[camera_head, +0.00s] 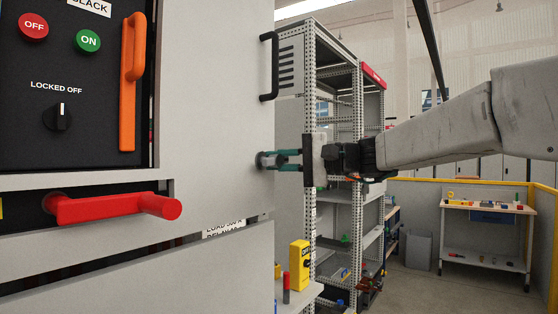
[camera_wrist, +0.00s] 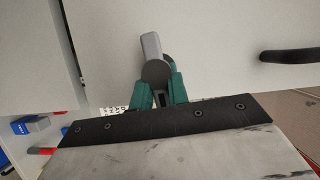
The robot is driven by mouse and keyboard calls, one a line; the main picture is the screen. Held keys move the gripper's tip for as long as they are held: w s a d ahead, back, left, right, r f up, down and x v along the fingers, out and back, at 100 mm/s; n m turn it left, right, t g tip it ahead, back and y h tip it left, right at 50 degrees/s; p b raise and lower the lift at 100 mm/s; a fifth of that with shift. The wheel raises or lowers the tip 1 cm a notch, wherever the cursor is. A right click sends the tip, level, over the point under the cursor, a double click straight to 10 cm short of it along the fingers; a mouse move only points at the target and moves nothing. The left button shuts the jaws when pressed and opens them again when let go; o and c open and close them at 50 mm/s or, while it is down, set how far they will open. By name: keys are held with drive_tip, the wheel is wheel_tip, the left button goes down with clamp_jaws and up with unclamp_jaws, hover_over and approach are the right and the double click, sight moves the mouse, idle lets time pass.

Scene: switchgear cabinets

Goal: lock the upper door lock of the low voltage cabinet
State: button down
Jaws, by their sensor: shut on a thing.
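The door lock is a small grey knob (camera_head: 266,160) near the right edge of the grey cabinet (camera_head: 222,110) in the head view. My gripper (camera_head: 282,160) reaches it from the right, and its green fingers are closed on it. In the wrist view the lock shows a grey lever (camera_wrist: 151,46) and a dark round hub (camera_wrist: 156,73), with the lever pointing up and slightly left. The gripper's green fingertips (camera_wrist: 160,86) sit on both sides of the lower part of the hub. The part between the fingers is partly hidden.
A black door handle (camera_head: 268,66) is above the lock, also in the wrist view (camera_wrist: 290,56). A red handle (camera_head: 115,207) and an orange handle (camera_head: 130,80) stick out at the left. Metal shelving (camera_head: 340,110) stands behind my gripper; a workbench (camera_head: 487,208) is farther right.

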drive_tip(key=shift+m, duration=0.4)
idle(0.3)
drive_tip(key=c, duration=1.4)
unclamp_jaws()
drive_tip(key=shift+o, duration=0.2)
drive_tip(key=v, duration=0.7)
drive_tip(key=shift+d+f, duration=0.2)
drive_tip(key=shift+d, duration=0.2)
